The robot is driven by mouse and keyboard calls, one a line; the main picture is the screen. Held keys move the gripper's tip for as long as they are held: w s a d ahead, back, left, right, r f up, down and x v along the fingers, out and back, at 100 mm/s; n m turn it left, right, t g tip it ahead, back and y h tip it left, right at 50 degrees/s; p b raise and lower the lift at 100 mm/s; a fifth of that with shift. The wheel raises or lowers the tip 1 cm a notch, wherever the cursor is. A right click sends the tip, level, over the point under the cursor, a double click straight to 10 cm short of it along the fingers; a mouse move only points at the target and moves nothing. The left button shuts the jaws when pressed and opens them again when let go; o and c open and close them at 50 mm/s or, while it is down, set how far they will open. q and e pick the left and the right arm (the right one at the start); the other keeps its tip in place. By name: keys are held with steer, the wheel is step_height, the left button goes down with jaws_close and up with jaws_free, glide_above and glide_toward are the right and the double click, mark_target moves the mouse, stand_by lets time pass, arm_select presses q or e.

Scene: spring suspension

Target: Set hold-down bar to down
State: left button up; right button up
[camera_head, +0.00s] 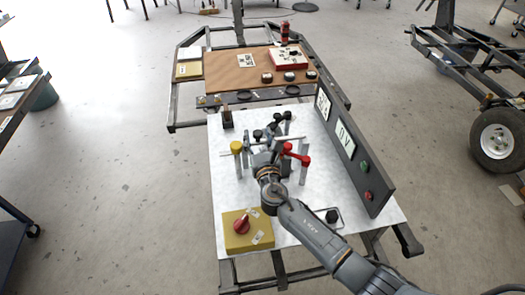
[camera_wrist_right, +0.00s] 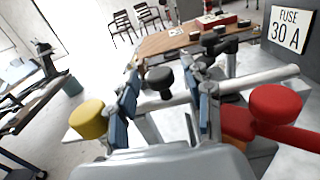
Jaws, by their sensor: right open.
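A light grey bar (camera_wrist_right: 245,82) crosses the wrist view behind my fingers, on the fixture on the white bench top. I take it for the hold-down bar; its exact up or down position is hard to tell. A black knob (camera_wrist_right: 158,80) shows between my right gripper's blue-padded fingers (camera_wrist_right: 168,100); they look apart from it and hold nothing. In the head view my right gripper (camera_head: 264,158) is over the middle of the fixture and hides part of it. A yellow knob (camera_head: 236,147) stands to its left and a red handle (camera_head: 296,154) to its right. My left gripper is not in view.
A yellow box with a red knob (camera_head: 241,226) sits at the bench's front left. A dark upright panel (camera_head: 372,185) with green and red buttons bounds the right side. A brown board (camera_head: 233,79) lies behind. The white top (camera_head: 226,190) is bare at left.

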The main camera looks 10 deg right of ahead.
steer(key=s, duration=1)
steer(key=shift+s+d, duration=0.2)
steer(key=shift+s, duration=0.2)
